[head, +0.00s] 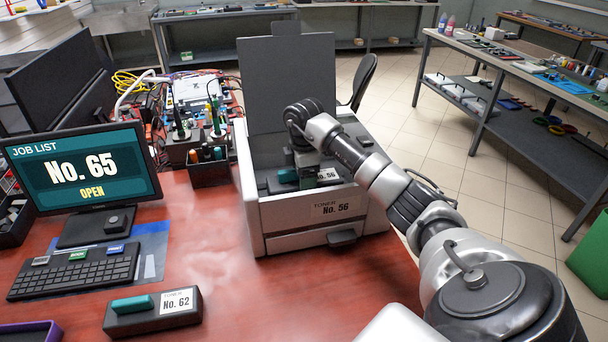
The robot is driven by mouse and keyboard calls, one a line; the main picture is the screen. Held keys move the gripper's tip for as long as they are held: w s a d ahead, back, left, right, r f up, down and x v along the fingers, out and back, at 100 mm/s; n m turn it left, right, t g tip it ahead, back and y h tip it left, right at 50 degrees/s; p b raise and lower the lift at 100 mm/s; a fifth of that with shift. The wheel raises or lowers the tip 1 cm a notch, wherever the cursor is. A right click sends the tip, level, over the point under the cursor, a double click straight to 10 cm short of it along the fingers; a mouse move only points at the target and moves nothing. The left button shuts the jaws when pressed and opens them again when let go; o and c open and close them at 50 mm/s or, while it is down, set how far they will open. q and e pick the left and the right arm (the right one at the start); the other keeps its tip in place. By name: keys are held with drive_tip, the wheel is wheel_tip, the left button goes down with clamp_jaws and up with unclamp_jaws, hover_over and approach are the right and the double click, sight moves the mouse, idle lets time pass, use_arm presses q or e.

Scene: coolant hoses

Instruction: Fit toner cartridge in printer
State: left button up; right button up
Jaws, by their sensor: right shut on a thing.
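The printer (290,215) stands on the red table with its lid (288,75) raised. Its front label reads "TONER No. 56". A dark toner cartridge (327,175) with a teal handle and a label ending in "56" is inside the printer's open top. My right gripper (306,174) points down into the opening and is shut on this cartridge. The fingers partly cover it, and the front wall hides its underside, so I cannot tell whether it is fully seated. A second cartridge (152,312), labelled "No. 62", lies at the front left. My left gripper is not in view.
A monitor (82,175) reading "JOB LIST No. 65 OPEN" and a keyboard (75,272) are at the left. A dark pen holder (209,172) stands close to the printer's left side. A purple tray edge (30,333) shows at lower left. The red table (240,300) before the printer is clear.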

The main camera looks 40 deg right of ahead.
drive_tip(key=o, duration=1.3)
wheel_tip(320, 180, up, 12)
drive_tip(key=shift+r+p, duration=0.1)
drive_tip(key=shift+p, duration=0.25)
